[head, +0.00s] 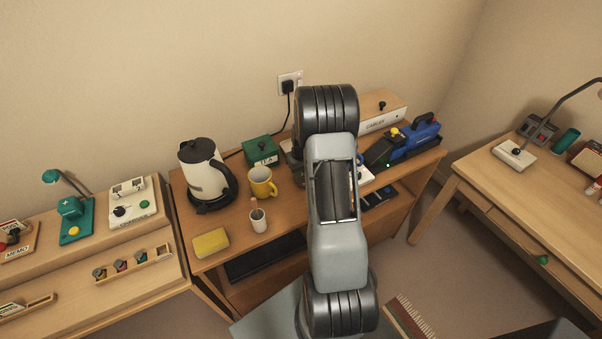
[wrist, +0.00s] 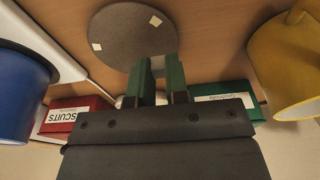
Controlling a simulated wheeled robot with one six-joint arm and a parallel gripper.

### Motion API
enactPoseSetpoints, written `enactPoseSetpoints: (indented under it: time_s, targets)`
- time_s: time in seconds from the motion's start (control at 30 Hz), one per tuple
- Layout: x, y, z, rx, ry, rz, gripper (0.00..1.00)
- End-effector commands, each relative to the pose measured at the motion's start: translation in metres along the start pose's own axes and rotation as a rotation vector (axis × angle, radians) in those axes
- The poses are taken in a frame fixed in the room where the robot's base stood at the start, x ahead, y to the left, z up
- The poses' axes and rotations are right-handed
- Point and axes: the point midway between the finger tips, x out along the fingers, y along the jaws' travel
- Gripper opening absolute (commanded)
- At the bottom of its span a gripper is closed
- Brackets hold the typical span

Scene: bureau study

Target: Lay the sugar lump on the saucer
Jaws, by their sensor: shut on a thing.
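My gripper (wrist: 160,72) shows in the wrist view with its two green fingers close together, shut on a small pale thing at their tips, apparently the sugar lump (wrist: 158,63), mostly hidden between them. The saucer seems to be the grey-brown round disc (wrist: 125,30) on the wooden top, just beyond the fingertips. Two small whitish squares lie on the disc, one near its right edge and one near its left. I cannot tell whether the held thing touches the disc. In the head view my arm hides the gripper, saucer and lump.
A yellow mug (head: 262,182) stands close to the right in the wrist view (wrist: 288,60); a blue vessel (wrist: 18,95) is at the left. Red (wrist: 78,112) and green (wrist: 222,98) boxes stand behind.

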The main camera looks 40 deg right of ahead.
Motion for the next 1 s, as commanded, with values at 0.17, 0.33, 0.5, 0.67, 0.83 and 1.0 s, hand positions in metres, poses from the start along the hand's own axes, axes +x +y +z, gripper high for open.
enactPoseSetpoints:
  time_s: [0.17, 0.33, 0.5, 0.67, 0.83, 1.0]
  targets:
    - [0.016, 0.0, 0.002, 0.0, -0.001, 0.0, 0.0]
    - [0.019, 0.0, 0.003, 0.0, 0.0, 0.0, 0.0]
    - [0.019, 0.0, 0.003, 0.0, 0.0, 0.0, 0.0]
    - [0.022, 0.0, 0.003, 0.0, 0.0, 0.0, 0.18]
    - [0.022, 0.0, 0.003, 0.0, 0.0, 0.0, 0.34]
    - [0.022, 0.0, 0.003, 0.0, 0.0, 0.0, 0.4]
